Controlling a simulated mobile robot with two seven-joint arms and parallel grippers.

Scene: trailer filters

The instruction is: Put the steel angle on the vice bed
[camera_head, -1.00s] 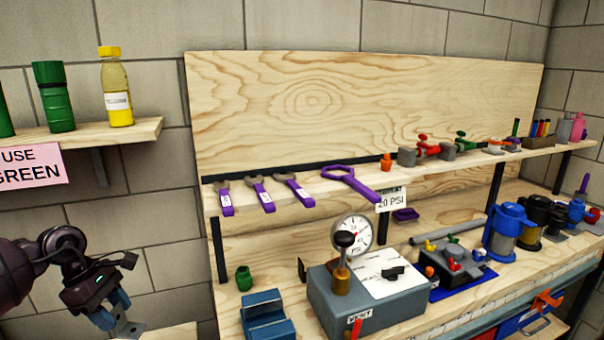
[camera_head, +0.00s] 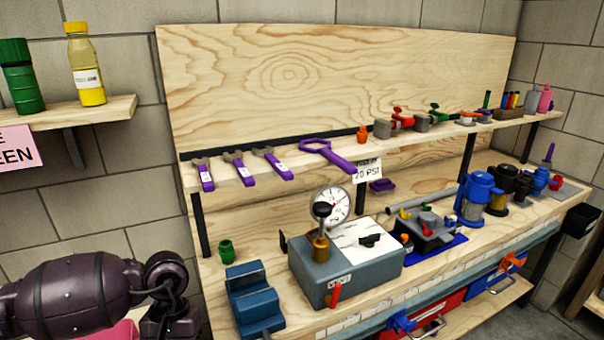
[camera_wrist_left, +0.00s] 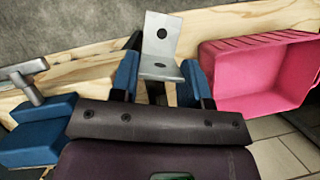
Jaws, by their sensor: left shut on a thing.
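The steel angle (camera_wrist_left: 160,45) is a bent grey plate with a dark hole in each visible face. My left gripper (camera_wrist_left: 160,72) is shut on it, with one blue finger on each side. The blue vice (camera_head: 252,300) stands at the near left end of the workbench in the head view. Blue blocks of the vice (camera_wrist_left: 38,132) and a grey T-shaped handle show at the left of the wrist view, apart from the angle. In the head view my left arm is at lower left, and its gripper is hidden. My right gripper is not in view.
A pink bin (camera_wrist_left: 262,75) is right of the gripper in the wrist view. A grey gauge box (camera_head: 345,270) stands right of the vice, and a small green cup (camera_head: 227,251) stands behind it. Spanners (camera_head: 238,168) lie on the shelf above.

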